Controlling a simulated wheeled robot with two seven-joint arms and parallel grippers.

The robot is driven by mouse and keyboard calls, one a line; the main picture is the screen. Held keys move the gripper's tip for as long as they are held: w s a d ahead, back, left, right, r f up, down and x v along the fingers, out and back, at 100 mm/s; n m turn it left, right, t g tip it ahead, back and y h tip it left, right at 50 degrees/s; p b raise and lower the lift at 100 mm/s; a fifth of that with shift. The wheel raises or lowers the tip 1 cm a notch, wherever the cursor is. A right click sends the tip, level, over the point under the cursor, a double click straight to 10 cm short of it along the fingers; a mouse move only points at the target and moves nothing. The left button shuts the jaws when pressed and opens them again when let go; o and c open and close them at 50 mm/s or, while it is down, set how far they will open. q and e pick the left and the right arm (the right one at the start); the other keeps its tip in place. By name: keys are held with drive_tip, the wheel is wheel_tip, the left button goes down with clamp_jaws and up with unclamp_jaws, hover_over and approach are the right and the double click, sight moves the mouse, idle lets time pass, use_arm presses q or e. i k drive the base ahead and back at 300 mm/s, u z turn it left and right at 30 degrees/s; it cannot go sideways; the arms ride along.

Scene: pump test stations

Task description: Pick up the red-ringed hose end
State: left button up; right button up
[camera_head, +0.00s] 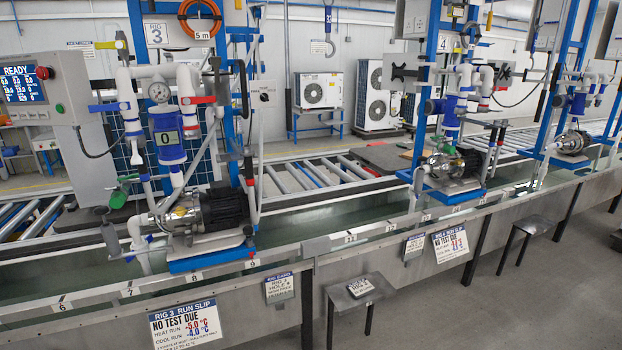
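I cannot make out a red-ringed hose end with certainty at this distance. A pump with a dark motor (222,207) sits on a blue base below. Neither of my grippers is in view.
A long metal trough (375,240) runs across the view, with numbered marks along its front edge. Another rig, marked 4 (443,45), stands to the right. Small stools (362,290) stand in front of the trough. The grey floor (490,310) at front right is mostly clear.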

sight(247, 153)
drive_tip(key=z, duration=0.05)
drive_tip(key=k, duration=0.35)
drive_tip(key=z, duration=1.25)
drive_tip(key=i, duration=2.15)
drive_tip(key=u, duration=0.2)
